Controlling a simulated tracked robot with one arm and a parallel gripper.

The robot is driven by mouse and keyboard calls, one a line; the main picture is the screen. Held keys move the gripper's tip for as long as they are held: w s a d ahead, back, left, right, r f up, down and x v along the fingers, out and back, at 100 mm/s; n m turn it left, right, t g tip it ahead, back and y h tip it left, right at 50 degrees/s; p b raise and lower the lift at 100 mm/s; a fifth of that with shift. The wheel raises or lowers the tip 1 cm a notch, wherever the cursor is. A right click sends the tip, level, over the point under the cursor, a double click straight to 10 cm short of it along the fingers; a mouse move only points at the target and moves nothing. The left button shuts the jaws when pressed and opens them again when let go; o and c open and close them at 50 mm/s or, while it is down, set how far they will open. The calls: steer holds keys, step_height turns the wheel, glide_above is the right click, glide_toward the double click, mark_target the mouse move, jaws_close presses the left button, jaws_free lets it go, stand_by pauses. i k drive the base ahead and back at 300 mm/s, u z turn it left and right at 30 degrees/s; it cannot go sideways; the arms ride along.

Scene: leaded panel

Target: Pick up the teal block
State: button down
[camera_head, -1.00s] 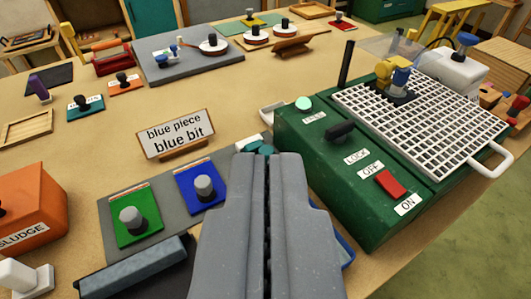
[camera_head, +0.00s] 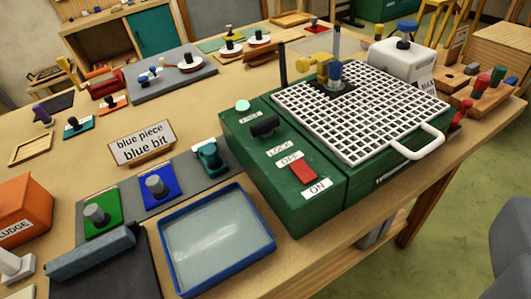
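The teal block (camera_head: 211,158) stands on the right part of a grey mat (camera_head: 184,178), beside the green machine. It has an uneven shape with a raised part on top, and nothing touches it from above. A grey rounded shape at the lower right edge looks like part of my gripper (camera_head: 502,240). It is cut off by the frame, well to the right of the teal block. Its fingertips and any gap between them do not show.
A blue-rimmed tray (camera_head: 216,280) lies in front of the block. A blue plate with a grey knob (camera_head: 159,188) and a green plate (camera_head: 98,218) are to its left. The green machine (camera_head: 270,190) rises close on the right. A sign (camera_head: 141,143) stands behind left.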

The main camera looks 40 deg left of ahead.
mark_target(215, 164)
steer(key=z, duration=0.15)
steer(key=k, duration=1.9)
steer(key=u, duration=0.7)
steer(key=i, duration=1)
